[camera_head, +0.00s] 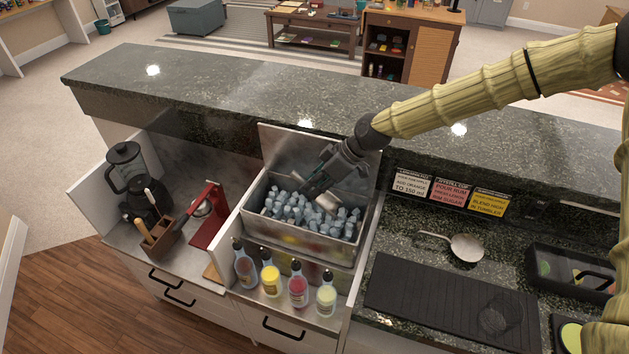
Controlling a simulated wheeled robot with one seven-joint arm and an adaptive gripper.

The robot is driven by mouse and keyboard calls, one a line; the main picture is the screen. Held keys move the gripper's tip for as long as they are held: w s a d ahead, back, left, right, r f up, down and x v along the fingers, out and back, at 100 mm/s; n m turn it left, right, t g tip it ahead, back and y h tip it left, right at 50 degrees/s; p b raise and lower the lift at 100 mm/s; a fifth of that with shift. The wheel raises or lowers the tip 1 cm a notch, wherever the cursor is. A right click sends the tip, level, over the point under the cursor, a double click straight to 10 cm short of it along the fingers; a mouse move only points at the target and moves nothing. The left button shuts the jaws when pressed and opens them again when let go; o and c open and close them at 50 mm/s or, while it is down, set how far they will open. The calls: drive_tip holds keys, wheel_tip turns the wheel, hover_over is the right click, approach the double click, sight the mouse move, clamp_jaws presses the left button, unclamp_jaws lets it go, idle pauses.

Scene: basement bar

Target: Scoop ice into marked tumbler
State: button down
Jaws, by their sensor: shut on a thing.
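An open metal ice bin (262,228) stands in the bar counter, full of pale blue-grey ice pieces (290,208). My gripper (318,184) reaches down over the bin's back part, just above the ice. It is shut on what looks like a metal scoop (348,201), whose shiny part shows at the right of the fingers. The fingers and ice hide much of it, and I cannot tell whether it holds ice. A clear glass (497,318), perhaps the tumbler, stands on the black mat (425,300) at the right. I can see no mark on it.
Several bottles (271,281) stand in a row in front of the bin. A red stand (208,228), a wooden caddy (160,240) and a blender (125,170) are to the left. A strainer (467,247), small signs (451,191) and a black tray (570,272) lie right.

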sight(318, 200)
drive_tip(key=shift+s+f+b, duration=0.25)
drive_tip(key=shift+f+b, duration=0.05)
drive_tip(key=shift+f, duration=0.5)
wheel_tip(318, 200, down, 10)
drive_tip(key=b, duration=0.5)
drive_tip(key=shift+r+b, duration=0.2)
drive_tip(key=shift+b, duration=0.15)
drive_tip(key=shift+w, duration=0.1)
wheel_tip(318, 200, up, 3)
drive_tip(key=h+p, duration=0.1)
drive_tip(key=p, duration=0.2)
drive_tip(key=shift+a+r+p, duration=0.1)
drive_tip(key=shift+p, duration=0.2)
drive_tip(key=shift+r+m+g+h+p, duration=0.15)
drive_tip(key=shift+r+g+h+p, duration=0.25)
drive_tip(key=shift+r+h+p, duration=1)
drive_tip(key=shift+r+m+g+h+p, duration=0.15)
drive_tip(key=shift+r+g+h+p, duration=0.4)
drive_tip(key=shift+r+p, duration=1.4)
